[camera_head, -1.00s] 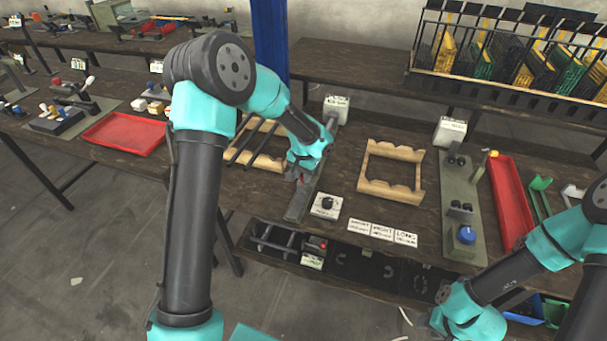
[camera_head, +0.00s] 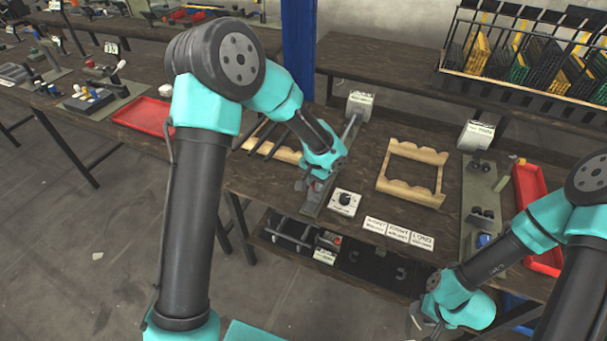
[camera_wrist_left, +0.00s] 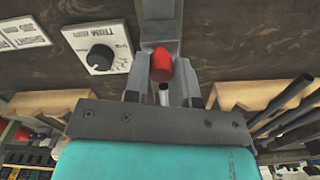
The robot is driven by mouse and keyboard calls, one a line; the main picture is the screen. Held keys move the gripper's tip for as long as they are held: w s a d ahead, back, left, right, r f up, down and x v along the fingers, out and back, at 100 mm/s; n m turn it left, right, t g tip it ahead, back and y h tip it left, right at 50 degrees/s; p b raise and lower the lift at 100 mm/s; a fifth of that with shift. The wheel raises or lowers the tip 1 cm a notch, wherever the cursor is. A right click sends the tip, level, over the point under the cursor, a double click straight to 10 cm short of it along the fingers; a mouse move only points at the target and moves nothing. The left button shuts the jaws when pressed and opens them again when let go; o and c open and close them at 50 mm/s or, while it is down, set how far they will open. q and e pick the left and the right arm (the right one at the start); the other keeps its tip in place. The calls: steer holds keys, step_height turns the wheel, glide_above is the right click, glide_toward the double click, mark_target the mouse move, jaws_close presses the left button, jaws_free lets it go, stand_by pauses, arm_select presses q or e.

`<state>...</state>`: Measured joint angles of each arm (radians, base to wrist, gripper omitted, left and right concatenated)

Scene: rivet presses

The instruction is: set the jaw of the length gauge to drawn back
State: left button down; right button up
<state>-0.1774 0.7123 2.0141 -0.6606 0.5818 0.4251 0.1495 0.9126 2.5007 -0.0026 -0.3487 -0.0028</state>
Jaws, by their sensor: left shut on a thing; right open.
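The length gauge (camera_head: 352,130) is a narrow grey rail running front to back on the dark bench, with a labelled white box at its far end. My left gripper (camera_head: 313,185) is low over the near part of the gauge. In the left wrist view its two fingers (camera_wrist_left: 161,88) are shut on the red knob (camera_wrist_left: 161,66) of the gauge's jaw. Part of the jaw is hidden by the fingers, and I cannot tell exactly where it stands along the rail. My right gripper (camera_head: 428,322) is open and empty, low in front of the bench, well away from the gauge.
A black dial on a white plate (camera_head: 344,202) sits close right of the gauge. Wooden cradles (camera_head: 411,172) stand on both sides; dark rods lie over the left one. Label cards (camera_head: 398,232) lie at the front edge. A press (camera_head: 482,190) and red tray (camera_head: 530,190) are further right.

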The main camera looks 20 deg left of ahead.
arm_select(q)
steer(key=shift+s, duration=0.25)
steer(key=c, duration=0.9)
jaws_free()
steer(key=shift+c, duration=0.2)
step_height(320, 180, up, 17)
steer(key=shift+r, duration=0.2)
